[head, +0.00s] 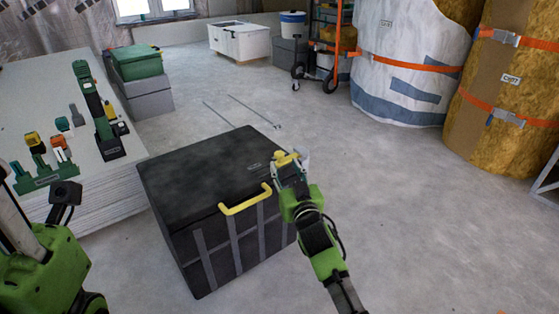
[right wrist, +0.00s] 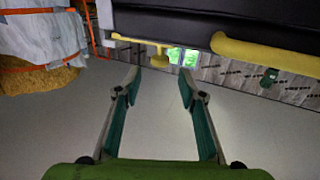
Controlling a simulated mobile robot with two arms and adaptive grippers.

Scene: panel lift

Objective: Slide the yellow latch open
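The yellow latch (head: 282,157) is at the right edge of the top of a dark box (head: 200,185). In the right wrist view the latch (right wrist: 160,58) shows as a yellow knob on a thin bar, just beyond the fingertips. My right gripper (head: 290,166) is at the box's right edge, beside the latch and partly covering it. The right wrist view shows this gripper (right wrist: 160,78) open, with nothing between its fingers. Whether a finger touches the latch I cannot tell. My left arm shows at the lower left of the head view; its gripper fingers do not show.
A yellow handle (head: 246,199) is on the box's front edge, left of my right gripper. A table (head: 70,88) with tools stands at the left. Wrapped rolls (head: 411,60) stand at the back right. The floor right of the box is clear.

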